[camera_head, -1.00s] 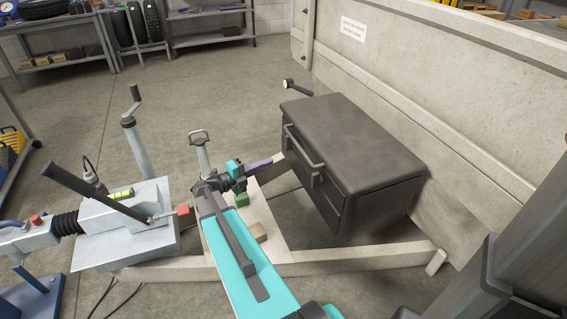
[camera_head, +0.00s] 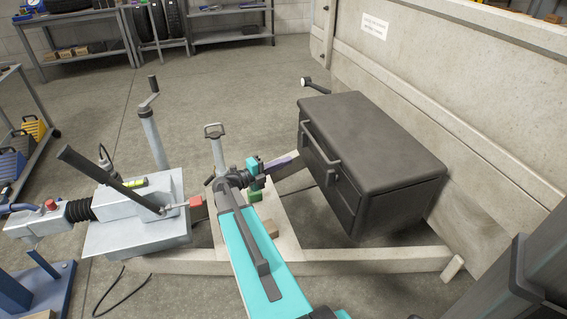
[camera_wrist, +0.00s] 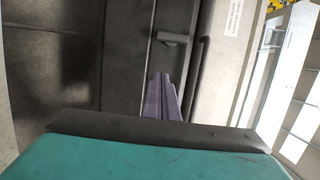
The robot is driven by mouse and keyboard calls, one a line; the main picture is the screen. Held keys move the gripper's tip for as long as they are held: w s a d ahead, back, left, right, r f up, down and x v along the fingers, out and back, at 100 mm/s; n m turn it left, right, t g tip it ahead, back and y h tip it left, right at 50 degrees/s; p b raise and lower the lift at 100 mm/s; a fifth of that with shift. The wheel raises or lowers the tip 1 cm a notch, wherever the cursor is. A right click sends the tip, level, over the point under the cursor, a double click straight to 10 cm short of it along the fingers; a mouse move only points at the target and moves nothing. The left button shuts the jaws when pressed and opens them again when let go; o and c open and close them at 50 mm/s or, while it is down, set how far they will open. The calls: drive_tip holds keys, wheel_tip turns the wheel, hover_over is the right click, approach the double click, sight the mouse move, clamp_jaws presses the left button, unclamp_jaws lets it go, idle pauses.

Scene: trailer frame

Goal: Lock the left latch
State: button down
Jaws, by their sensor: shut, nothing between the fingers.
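The dark grey storage box (camera_head: 375,130) sits on the trailer frame, with a bar handle (camera_head: 322,148) on its front. A small dark fitting (camera_head: 331,178), perhaps a latch, shows below the handle's near end. In the wrist view a small dark lever (camera_wrist: 173,39) stands out from the box front beside a long bar (camera_wrist: 195,82); I cannot tell whether it is the left latch. My gripper (camera_head: 292,158) has purple fingers, close together and empty, pointing toward the box front. In the wrist view the fingertips (camera_wrist: 163,80) lie below the lever, apart from it.
The pale trailer wall (camera_head: 450,80) stands behind the box. The pale frame beam (camera_head: 370,262) runs in front. A jack post with a loop handle (camera_head: 217,150) rises left of my gripper. The grey coupling housing (camera_head: 140,225) is further left. Open floor lies beyond.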

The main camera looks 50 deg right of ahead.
sight(306, 139)
drive_tip(key=d+b, duration=0.2)
drive_tip(key=d, duration=0.8)
drive_tip(key=shift+b, duration=0.4)
drive_tip(key=shift+s+d, duration=0.1)
idle(0.3)
